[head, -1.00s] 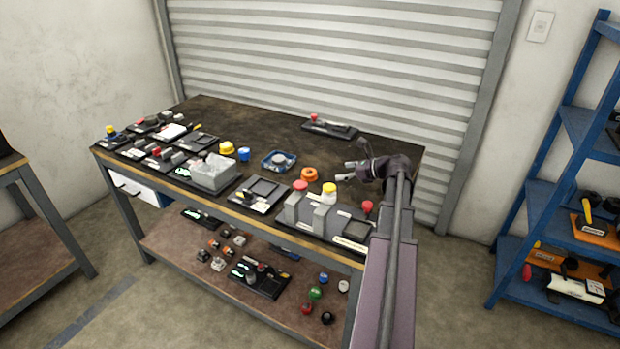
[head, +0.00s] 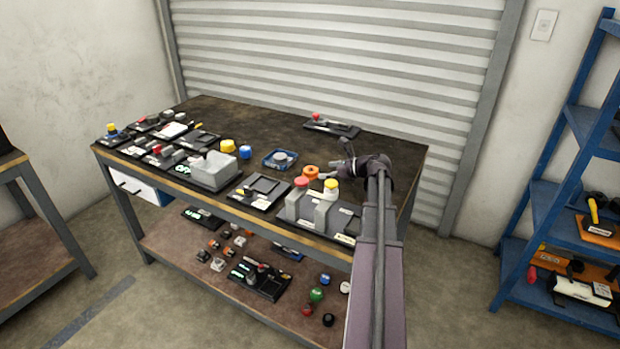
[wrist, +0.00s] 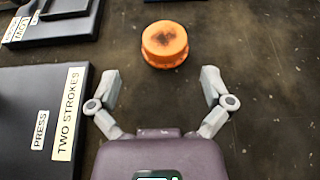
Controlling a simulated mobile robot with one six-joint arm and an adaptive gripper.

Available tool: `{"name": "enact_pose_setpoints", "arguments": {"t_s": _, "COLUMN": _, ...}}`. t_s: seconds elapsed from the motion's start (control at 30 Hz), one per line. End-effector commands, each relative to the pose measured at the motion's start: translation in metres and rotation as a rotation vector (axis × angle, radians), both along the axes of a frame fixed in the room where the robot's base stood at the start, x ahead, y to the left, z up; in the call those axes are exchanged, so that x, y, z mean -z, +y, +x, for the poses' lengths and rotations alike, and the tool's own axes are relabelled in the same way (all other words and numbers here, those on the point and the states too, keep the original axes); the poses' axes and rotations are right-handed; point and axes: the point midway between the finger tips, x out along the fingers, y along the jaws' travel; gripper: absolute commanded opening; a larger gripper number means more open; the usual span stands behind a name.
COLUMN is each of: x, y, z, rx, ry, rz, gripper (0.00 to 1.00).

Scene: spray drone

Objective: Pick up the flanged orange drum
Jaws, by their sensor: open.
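The flanged orange drum (head: 311,171) sits upright on the dark workbench top, behind the grey block with the red and yellow knobs. In the wrist view the orange drum (wrist: 165,44) lies just ahead of my gripper (wrist: 165,78), roughly centred between the fingers and a little beyond their tips. The gripper is open and empty, with its two grey fingers spread apart. In the head view my gripper (head: 334,163) is close to the right of the drum. Its fingers are small and partly hidden there.
A grey block fixture (head: 322,209) stands in front of the drum. A blue tray (head: 267,160) and a blue cap (head: 245,152) lie to its left. A black "two strokes" pad (wrist: 25,125) is left of my gripper. The bench behind is mostly clear.

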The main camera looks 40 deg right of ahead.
Motion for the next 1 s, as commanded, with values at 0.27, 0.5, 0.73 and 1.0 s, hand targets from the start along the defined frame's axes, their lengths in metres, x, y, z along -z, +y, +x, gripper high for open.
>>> {"name": "enact_pose_setpoints", "arguments": {"t_s": 0.27, "x": 0.002, "y": 0.002, "z": 0.005, "rx": 0.002, "ry": 0.000, "rz": 0.000, "gripper": 1.00}}
{"name": "enact_pose_setpoints", "arguments": {"t_s": 0.5, "x": 0.003, "y": 0.002, "z": 0.006, "rx": 0.001, "ry": 0.000, "rz": 0.000, "gripper": 1.00}}
{"name": "enact_pose_setpoints", "arguments": {"t_s": 0.73, "x": 0.010, "y": 0.006, "z": 0.025, "rx": -0.001, "ry": 0.000, "rz": 0.000, "gripper": 1.00}}
{"name": "enact_pose_setpoints", "arguments": {"t_s": 1.0, "x": 0.020, "y": 0.014, "z": 0.048, "rx": 0.001, "ry": 0.000, "rz": 0.000, "gripper": 1.00}}
